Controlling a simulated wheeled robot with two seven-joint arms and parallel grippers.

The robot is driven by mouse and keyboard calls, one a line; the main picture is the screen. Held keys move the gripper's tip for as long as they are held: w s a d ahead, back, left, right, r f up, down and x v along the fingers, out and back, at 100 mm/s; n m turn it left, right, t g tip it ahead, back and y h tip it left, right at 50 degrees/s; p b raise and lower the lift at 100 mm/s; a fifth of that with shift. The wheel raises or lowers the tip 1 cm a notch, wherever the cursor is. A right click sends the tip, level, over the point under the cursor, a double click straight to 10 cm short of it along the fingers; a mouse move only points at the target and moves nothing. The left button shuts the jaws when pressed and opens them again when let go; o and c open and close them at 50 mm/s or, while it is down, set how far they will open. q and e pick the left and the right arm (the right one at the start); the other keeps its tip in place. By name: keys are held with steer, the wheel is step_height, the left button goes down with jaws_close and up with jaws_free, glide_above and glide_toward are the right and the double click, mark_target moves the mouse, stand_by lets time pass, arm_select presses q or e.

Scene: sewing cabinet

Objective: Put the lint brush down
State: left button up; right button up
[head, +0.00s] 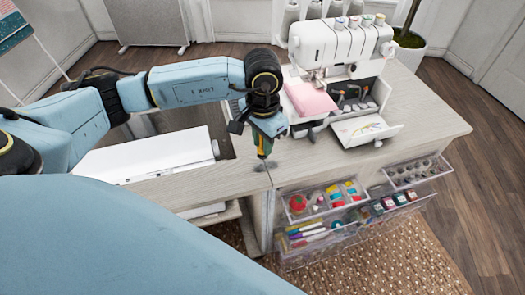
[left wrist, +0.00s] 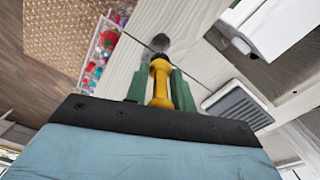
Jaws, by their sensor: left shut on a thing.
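The lint brush shows as a yellow handle with a dark end in the left wrist view (left wrist: 161,84). My left gripper (left wrist: 159,88), with green fingers, is shut on this handle. In the head view my left gripper (head: 266,137) points down over the cabinet top, left of the pink cloth, and the lint brush (head: 262,152) sticks out below its fingers. The brush's lower end is at or just above the wooden top, beside a grey fuzzy patch (head: 270,165); I cannot tell whether they touch. My right gripper is not in view.
A white serger (head: 338,45) stands behind, with folded pink cloth (head: 309,100) and an open tray (head: 366,131). Clear drawers (head: 325,215) of sewing supplies hang open at the front. A white machine (head: 150,155) lies to the left. The cabinet top right of the brush is bare.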

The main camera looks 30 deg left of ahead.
arm_select(q)
steer(key=shift+f, duration=0.35)
step_height(320, 180, down, 2)
steer(key=shift+f, duration=0.6)
steer(key=shift+f+b, duration=0.1)
steer(key=shift+b, duration=0.25)
steer(key=o, duration=1)
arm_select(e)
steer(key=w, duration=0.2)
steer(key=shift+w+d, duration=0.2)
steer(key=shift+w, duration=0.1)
